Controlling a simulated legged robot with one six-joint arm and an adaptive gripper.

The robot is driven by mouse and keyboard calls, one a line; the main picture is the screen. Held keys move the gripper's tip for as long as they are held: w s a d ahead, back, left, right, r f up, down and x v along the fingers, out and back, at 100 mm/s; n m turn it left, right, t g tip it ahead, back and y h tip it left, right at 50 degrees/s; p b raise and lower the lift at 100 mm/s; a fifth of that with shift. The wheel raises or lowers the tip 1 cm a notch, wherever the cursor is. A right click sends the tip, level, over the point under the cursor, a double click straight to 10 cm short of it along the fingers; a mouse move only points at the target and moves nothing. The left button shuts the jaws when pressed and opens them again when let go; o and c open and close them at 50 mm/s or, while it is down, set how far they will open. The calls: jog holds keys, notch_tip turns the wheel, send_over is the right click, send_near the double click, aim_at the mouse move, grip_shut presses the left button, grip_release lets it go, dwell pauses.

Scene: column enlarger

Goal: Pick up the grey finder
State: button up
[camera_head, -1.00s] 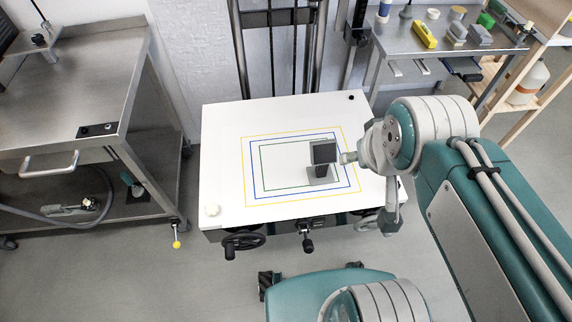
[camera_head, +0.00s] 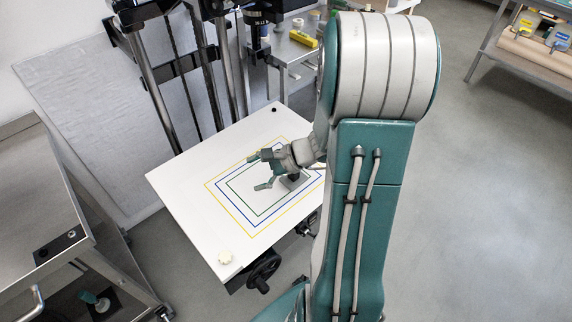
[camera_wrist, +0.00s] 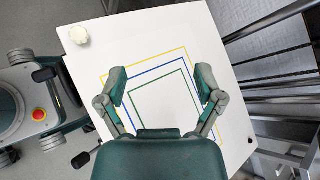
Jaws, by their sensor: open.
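The grey finder (camera_head: 291,184) stands on the white baseboard (camera_head: 178,183), inside the coloured frame lines. In the head view only part of its grey base and dark upper part shows; my gripper and wrist hide the rest. I cannot make it out in the wrist view. My gripper (camera_head: 257,172) is open, above the board, its fingers reaching left past the finder in the picture. In the wrist view the open gripper (camera_wrist: 161,80) has only bare board and printed lines between its fingers. I cannot tell whether it touches the finder.
A white round knob (camera_head: 226,258) sits at the board's near corner, a small black one (camera_head: 274,110) at the far corner. The enlarger's columns (camera_head: 207,85) rise behind the board. A steel cart (camera_head: 40,200) stands left. A side table (camera_head: 290,52) holds a yellow item (camera_head: 303,39).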

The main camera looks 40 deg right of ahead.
jog(key=d+f+m+t+h, duration=0.2)
jog(key=d+f+m+t, duration=0.3)
jog(key=d+f+m, duration=0.4)
jog(key=m+t+h, duration=0.1)
jog(key=m+h, duration=0.4)
jog(key=m, duration=0.1)
send_near(297, 174)
jog(key=shift+w+a+f, duration=0.4)
jog(key=shift+w+a, duration=0.2)
jog(key=shift+a, duration=0.05)
jog(key=shift+d+f+m, duration=0.1)
jog(key=shift+f+m, duration=0.15)
jog(key=shift+m, duration=0.05)
jog(key=x, duration=0.3)
jog(key=d+x, duration=0.1)
jog(key=x, duration=0.6)
jog(key=shift+w, duration=0.35)
jog(key=shift+c, duration=0.3)
grip_shut()
